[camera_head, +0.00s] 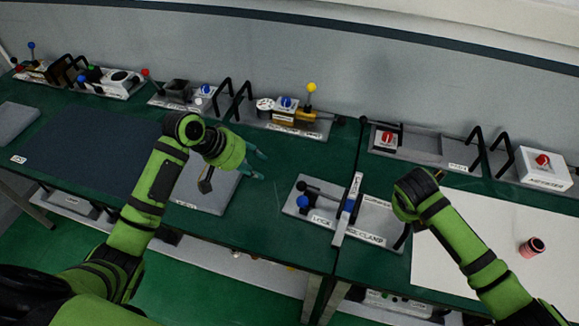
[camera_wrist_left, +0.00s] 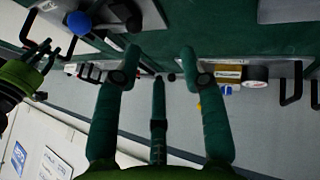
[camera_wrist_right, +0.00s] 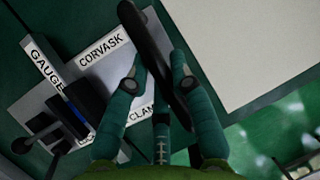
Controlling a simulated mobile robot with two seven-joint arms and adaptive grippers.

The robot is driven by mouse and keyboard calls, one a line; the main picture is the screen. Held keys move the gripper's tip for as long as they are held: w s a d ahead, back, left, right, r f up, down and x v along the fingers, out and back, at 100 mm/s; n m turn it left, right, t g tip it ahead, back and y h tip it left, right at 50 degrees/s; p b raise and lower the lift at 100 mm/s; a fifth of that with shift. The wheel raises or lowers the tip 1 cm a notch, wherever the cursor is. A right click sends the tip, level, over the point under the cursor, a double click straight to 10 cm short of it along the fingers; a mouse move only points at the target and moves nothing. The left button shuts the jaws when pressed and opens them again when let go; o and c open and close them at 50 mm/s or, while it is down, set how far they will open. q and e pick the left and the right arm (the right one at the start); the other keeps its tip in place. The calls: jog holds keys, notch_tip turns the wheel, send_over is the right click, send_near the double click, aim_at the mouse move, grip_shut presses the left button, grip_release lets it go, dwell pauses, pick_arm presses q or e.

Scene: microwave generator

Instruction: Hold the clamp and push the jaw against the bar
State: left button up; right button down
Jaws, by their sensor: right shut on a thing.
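The clamp is a grey plate (camera_head: 369,234) at the middle of the bench, labelled LOCK and CLAMP. A white bar marked GAUGE (camera_head: 353,190) lies across it. A black jaw block (camera_wrist_right: 72,98) with a blue part sits beside the bar in the right wrist view; I cannot tell whether they touch. A lever with a blue knob (camera_head: 302,201) stands left of the bar. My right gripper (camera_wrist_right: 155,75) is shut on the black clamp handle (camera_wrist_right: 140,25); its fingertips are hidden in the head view. My left gripper (camera_head: 262,166) is open and empty, left of the clamp.
A white panel (camera_head: 478,241) with a red-black spool (camera_head: 531,246) lies to the right. Several fixtures with levers and black handles line the back wall, including a white box with a red knob (camera_head: 543,166). Green bench is clear between the left gripper and the clamp.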

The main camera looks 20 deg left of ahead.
pick_arm(q)
jog(key=n, duration=0.1)
jog(key=n+t+h, duration=0.3)
jog(key=n+h, duration=0.3)
jog(key=n, duration=1.5)
send_near(297, 186)
jog(key=x, duration=1)
grip_shut()
jog(key=shift+d, duration=0.1)
